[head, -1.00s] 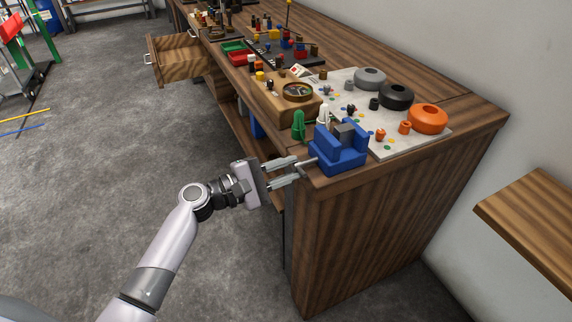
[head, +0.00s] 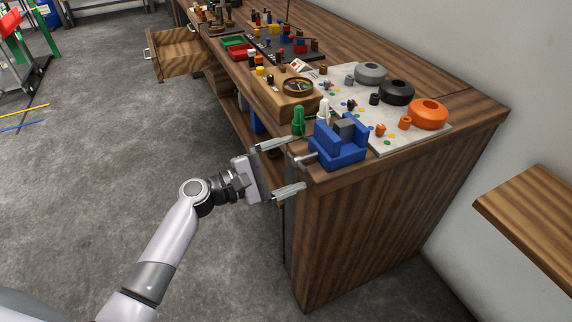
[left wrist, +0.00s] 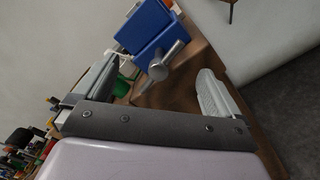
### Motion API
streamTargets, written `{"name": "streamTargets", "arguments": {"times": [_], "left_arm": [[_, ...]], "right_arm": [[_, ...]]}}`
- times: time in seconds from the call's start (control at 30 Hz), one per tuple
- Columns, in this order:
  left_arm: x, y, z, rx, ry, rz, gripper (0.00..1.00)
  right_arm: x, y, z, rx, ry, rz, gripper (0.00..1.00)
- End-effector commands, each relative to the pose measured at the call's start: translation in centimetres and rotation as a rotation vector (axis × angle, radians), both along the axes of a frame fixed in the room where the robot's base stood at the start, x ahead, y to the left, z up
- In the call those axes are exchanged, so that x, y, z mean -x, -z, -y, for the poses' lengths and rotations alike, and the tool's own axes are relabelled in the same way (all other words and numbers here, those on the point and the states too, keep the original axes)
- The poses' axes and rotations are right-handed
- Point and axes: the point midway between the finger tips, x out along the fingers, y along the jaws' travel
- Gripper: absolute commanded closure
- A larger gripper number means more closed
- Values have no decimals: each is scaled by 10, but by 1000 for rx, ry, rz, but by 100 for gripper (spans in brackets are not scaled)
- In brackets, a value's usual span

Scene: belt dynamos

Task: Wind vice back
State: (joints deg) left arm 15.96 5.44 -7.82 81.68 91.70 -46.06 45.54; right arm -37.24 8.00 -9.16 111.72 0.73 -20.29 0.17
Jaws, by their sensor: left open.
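The blue vice (head: 338,148) stands on the near corner of the wooden workbench, with a grey block (head: 344,128) between its jaws. Its metal screw and handle (head: 304,159) stick out over the bench's front edge towards my left gripper. My left gripper (head: 282,167) is wide open, one finger on each side of the handle's end, and appears not to touch it. In the left wrist view the vice (left wrist: 152,30) is at the top, and its round-ended handle (left wrist: 160,66) lies between the spread fingers. My right gripper is not in view.
The workbench (head: 400,185) carries a green bottle-like piece (head: 298,120) and a white one (head: 323,112) beside the vice. A pale board (head: 395,135) with grey, black and orange rings (head: 428,114) lies behind it. A drawer (head: 180,62) stands open farther along.

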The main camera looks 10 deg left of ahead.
Motion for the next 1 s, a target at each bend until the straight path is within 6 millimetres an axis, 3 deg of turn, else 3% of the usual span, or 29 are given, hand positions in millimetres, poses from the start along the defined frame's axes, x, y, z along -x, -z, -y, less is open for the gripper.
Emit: {"name": "streamTargets", "arguments": {"times": [0.17,0.6,0.93,0.97,1.0], "left_arm": [[3,0,-4,-1,-1,2,2],[40,2,-53,0,-1,0,2],[44,1,-57,0,0,0,2],[43,1,-57,0,0,0,8],[43,1,-57,0,0,0,21]], "right_arm": [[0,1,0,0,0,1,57],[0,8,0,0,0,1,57],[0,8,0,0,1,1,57],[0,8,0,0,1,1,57],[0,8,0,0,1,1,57]]}}
